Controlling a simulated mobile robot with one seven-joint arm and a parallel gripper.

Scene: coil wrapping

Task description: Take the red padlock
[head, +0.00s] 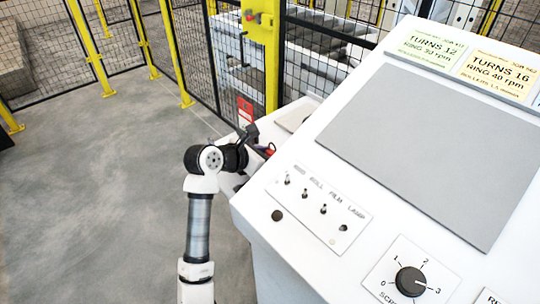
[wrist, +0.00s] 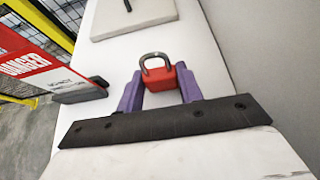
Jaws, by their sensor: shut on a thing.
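The red padlock (wrist: 168,81) has a grey metal shackle, which points away from my gripper in the wrist view. My gripper (wrist: 158,84) has its two purple fingers on either side of the padlock body and is shut on it. The padlock is over a white surface (wrist: 205,50); I cannot tell whether it touches it. In the head view my gripper (head: 264,150) is at the left side of the console, mostly hidden by my wrist, with a little red showing at its end.
The sloped white console (head: 300,255) with switches, a dial and a grey panel stands right of my arm. A red and white danger tag (wrist: 40,62) is at the left in the wrist view. A yellow post (head: 264,50) and mesh fence stand behind. Floor at left is clear.

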